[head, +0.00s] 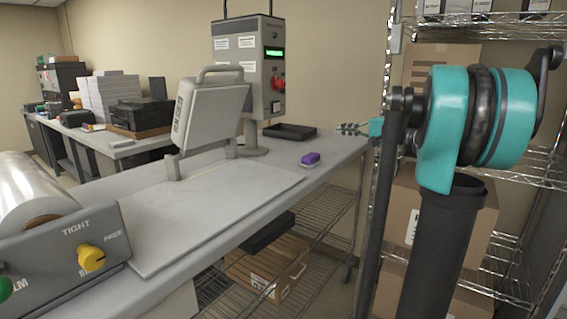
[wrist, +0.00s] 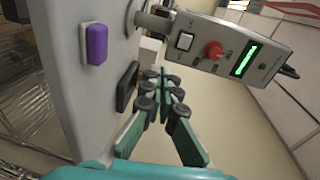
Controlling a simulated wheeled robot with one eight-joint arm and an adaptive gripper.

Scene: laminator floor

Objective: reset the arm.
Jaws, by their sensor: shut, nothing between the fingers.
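My gripper (head: 345,129) is in the air past the right end of the bench, left of the wire shelf in the head view. In the wrist view its green fingers (wrist: 163,78) come together at their tips, shut and empty. It is apart from the bench and from the things on it. My arm is folded at the right of the head view and hides part of the wire shelf and boxes.
The grey bench (head: 170,235) carries a purple-topped block (head: 310,159), a black tray (head: 283,131), a hinged press (head: 210,113) and a control box (head: 248,62) with a green display. A film roll (head: 30,192) is at left. A wire shelf (head: 500,25) stands close by my arm.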

